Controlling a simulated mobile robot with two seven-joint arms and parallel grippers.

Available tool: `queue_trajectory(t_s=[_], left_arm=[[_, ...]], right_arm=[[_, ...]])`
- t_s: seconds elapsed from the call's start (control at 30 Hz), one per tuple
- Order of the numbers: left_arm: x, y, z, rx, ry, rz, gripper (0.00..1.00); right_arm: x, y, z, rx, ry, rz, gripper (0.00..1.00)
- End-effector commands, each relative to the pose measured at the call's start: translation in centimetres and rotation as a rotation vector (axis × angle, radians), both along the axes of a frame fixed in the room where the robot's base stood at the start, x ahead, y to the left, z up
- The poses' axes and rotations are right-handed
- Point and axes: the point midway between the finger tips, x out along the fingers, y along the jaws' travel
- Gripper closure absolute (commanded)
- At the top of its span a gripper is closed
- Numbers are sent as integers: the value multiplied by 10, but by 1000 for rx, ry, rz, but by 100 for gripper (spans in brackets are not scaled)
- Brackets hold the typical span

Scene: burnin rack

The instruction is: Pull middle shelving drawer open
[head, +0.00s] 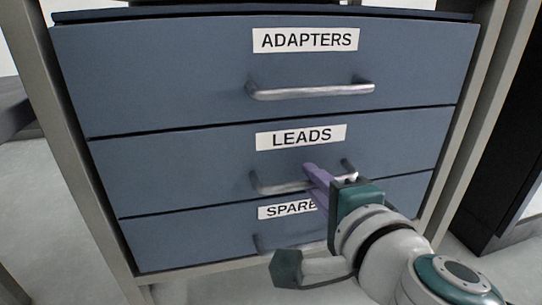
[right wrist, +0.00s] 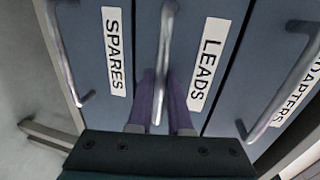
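The middle drawer (head: 200,160) is blue-grey, labelled LEADS, and its front looks level with the drawers above and below. Its metal bar handle (head: 280,186) shows left of my right gripper (head: 311,172), which hides part of it. In the right wrist view, the handle (right wrist: 165,50) runs between the two purple fingers of my right gripper (right wrist: 162,88). The fingers lie close along both sides of the bar and look shut on it. My left gripper is in neither view.
The ADAPTERS drawer (head: 180,75) is above and the SPARES drawer (head: 190,238) below, each with a bar handle; both look shut. Grey rack posts (head: 75,150) flank the drawers. A dark cabinet (head: 505,150) stands at the right. Pale floor shows at the left.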

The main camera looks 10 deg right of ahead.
Motion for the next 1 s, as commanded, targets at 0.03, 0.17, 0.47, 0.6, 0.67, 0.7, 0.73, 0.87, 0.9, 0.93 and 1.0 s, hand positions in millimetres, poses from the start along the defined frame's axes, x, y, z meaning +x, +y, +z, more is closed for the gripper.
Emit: queue_trajectory(t_s=[0.03,0.17,0.47,0.6,0.67,0.7,0.73,0.87,0.9,0.93,1.0], left_arm=[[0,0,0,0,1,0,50],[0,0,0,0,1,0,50],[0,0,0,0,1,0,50],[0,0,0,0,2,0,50],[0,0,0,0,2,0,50],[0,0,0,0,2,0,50],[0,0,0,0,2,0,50],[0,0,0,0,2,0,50],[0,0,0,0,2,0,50],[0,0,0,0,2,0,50],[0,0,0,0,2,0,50]], right_arm=[[0,0,0,0,0,0,89],[0,0,0,0,0,0,100],[0,0,0,0,1,0,100],[0,0,0,0,1,0,100],[0,0,0,0,1,0,100],[0,0,0,0,1,0,100],[0,0,0,0,1,0,100],[0,0,-1,0,1,0,100],[0,0,-1,0,1,0,100],[0,0,-1,0,1,0,100],[0,0,-1,0,1,0,100]])
